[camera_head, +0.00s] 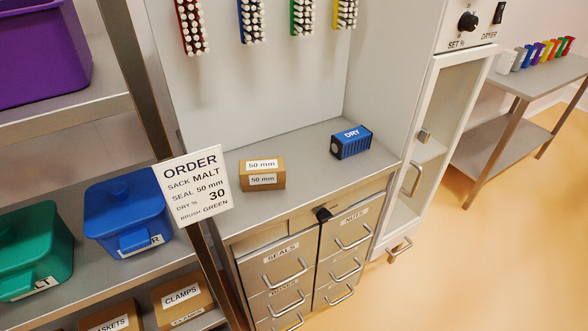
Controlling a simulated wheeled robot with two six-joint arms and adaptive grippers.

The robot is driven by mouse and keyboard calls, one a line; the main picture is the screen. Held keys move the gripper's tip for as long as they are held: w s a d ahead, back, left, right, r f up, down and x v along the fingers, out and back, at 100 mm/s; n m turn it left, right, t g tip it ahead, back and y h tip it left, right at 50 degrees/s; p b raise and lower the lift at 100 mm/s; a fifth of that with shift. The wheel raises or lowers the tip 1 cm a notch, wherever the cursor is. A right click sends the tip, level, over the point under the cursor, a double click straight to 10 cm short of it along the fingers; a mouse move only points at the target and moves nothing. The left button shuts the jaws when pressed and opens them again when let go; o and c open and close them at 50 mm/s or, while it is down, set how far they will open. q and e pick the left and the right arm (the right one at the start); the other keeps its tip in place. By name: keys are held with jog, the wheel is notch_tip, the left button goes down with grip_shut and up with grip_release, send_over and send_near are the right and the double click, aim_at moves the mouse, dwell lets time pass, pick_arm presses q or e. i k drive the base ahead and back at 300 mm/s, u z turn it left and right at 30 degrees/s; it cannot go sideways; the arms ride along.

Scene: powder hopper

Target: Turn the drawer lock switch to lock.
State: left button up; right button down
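The drawer lock switch appears to be the small black knob (323,214) on the front rail of the drawer cabinet (305,250), between the two drawer columns. It is small here, and I cannot tell which way it is set. The SEALS drawer (284,262) is at its lower left and the NUTS drawer (352,230) at its right. The drawers in view look shut. Neither of my grippers shows in the head view.
On the cabinet's steel top stand a 50 mm box (262,173) and a blue DRY block (351,142). An order sign (197,187) hangs at the left, beside shelves with bins (128,212). A dryer cabinet (430,130) stands right. Open floor (480,260) lies at lower right.

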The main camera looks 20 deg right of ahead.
aim_at(323, 216)
jog(key=u, duration=2.75)
jog(key=k, duration=2.05)
jog(key=z, duration=2.95)
